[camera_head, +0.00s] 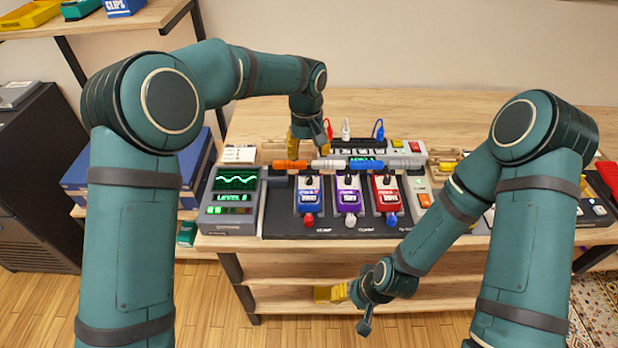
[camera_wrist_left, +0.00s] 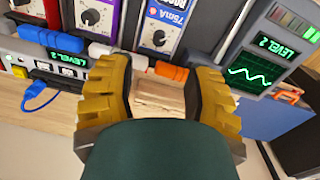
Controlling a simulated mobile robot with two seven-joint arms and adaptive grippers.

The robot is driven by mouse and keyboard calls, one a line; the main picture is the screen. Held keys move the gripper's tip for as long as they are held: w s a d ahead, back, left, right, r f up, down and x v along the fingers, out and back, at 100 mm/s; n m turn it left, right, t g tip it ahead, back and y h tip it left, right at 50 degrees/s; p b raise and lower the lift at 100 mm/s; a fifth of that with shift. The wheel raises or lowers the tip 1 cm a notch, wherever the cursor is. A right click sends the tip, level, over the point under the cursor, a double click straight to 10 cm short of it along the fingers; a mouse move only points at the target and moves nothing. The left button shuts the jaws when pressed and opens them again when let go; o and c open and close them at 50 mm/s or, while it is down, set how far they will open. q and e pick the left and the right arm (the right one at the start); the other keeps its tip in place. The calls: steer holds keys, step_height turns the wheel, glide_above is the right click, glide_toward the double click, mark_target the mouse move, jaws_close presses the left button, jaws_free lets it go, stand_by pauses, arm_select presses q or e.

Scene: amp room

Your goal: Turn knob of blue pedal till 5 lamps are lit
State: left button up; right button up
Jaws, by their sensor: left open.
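The blue pedal (camera_head: 311,199) stands at the left of a row of three pedals, its dark knob (camera_head: 309,183) near its top. In the left wrist view the knob (camera_wrist_left: 158,38) is beyond the fingers and the orange plug. The level meter (camera_head: 231,198) left of the pedals reads LEVEL 2; its lamp row (camera_wrist_left: 295,23) shows green at one end. My left gripper (camera_head: 309,150) is open, above and behind the orange plug, apart from the knob. Its two yellow fingers (camera_wrist_left: 158,92) have nothing between them. My right gripper (camera_head: 331,293) hangs low before the table; its opening is unclear.
The purple pedal (camera_head: 347,200) and red pedal (camera_head: 386,198) stand right of the blue one. Orange (camera_head: 290,165), white (camera_head: 328,164) and blue (camera_head: 367,165) plugs lie along the pedals' back edge. The back of the table (camera_head: 450,115) has free room.

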mark_target(309, 178)
arm_select(q)
step_height(309, 178, down, 10)
steer(key=shift+w+d+f+b, duration=0.1)
steer(key=shift+w+b, duration=0.05)
steer(key=shift+b, duration=0.65)
jaws_close()
